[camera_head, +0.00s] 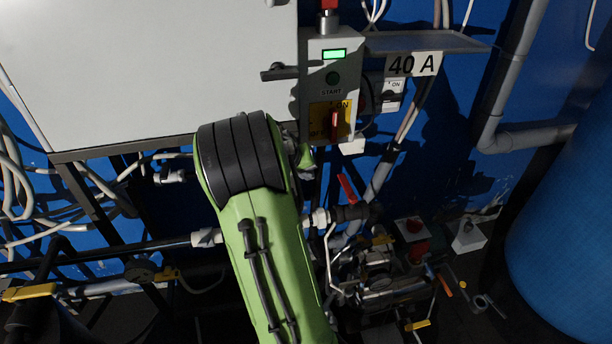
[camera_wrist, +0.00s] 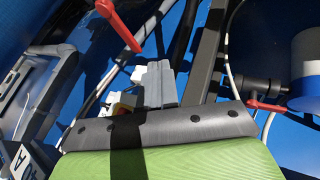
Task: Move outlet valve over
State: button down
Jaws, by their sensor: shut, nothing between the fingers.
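In the wrist view my gripper (camera_wrist: 158,70) shows as grey fingers close together beyond the dark wrist edge, with nothing held. In the head view my green arm hides it. A red valve lever (camera_wrist: 120,25) slants at the upper left of the wrist view, its lower end near the fingertips; I cannot tell if they touch. A second red lever (camera_wrist: 266,105) lies to the right on a dark pipe fitting. In the head view a red lever (camera_head: 348,190) stands just right of my arm, above a pipe. No label shows which one is the outlet valve.
A grey cabinet (camera_head: 140,65) and a control box with a green display (camera_head: 333,54) hang above. A pump assembly (camera_head: 385,280) stands at lower right, beside a large blue tank (camera_head: 565,220). Yellow-handled valves (camera_head: 30,292) and loose cables crowd the left.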

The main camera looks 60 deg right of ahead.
aim_at(347, 188)
jog(key=s+d+f+b, duration=0.2)
jog(key=s+d+f, duration=0.1)
jog(key=d+f, duration=0.4)
jog(key=shift+s+d+f, duration=0.25)
jog(key=shift+s+d, duration=0.1)
jog(key=shift+d, duration=0.4)
jog(key=shift+w, duration=0.1)
jog(key=shift+d+m, duration=0.2)
jog(key=shift+m, duration=0.1)
